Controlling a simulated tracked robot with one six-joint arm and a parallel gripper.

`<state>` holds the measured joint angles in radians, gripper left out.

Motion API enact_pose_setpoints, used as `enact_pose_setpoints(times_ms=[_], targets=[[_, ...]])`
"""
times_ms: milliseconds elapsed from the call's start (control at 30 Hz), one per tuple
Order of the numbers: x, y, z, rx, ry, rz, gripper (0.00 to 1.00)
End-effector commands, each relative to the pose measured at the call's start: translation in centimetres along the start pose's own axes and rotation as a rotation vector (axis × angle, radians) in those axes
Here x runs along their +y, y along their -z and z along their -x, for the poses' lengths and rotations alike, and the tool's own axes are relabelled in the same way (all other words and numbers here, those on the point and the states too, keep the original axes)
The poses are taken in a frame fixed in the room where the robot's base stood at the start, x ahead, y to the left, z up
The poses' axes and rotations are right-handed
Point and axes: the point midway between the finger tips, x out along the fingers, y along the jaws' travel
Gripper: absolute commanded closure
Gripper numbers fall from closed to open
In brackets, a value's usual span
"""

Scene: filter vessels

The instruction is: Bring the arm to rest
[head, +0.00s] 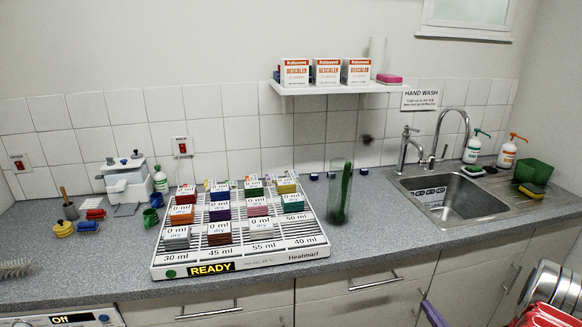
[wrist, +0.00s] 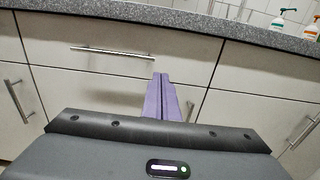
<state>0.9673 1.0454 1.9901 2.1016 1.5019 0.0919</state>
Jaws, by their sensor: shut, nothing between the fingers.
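My gripper (wrist: 161,78) shows in the wrist view as two purple fingers pressed together, with nothing between them. The fingers point at the pale cupboard fronts below the counter edge and are apart from them. In the head view a purple finger piece (head: 432,313) shows at the bottom right, in front of the lower cupboards. The rest of the gripper is cut off by the frame edge there.
A white rack (head: 165,258) with several coloured filter blocks stands on the grey counter (head: 100,272). A tall clear vessel (head: 341,190) stands beside it. A sink (head: 447,200) is at the right. Drawer handles (wrist: 110,52) stick out from the cupboard fronts.

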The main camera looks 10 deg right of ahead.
Motion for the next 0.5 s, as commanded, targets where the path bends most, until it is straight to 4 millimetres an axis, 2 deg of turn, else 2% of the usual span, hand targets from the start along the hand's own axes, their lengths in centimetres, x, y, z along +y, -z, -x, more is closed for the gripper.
enact_pose_setpoints(times_ms=[167,300,500], targets=[[2.9,1.7,0.4,0.062,-0.101,0.011,1.0],[7.0,3.2,1.6,0.132,-0.243,0.025,1.0],[12.8,2.0,3.4,0.205,-0.486,0.125,1.0]])
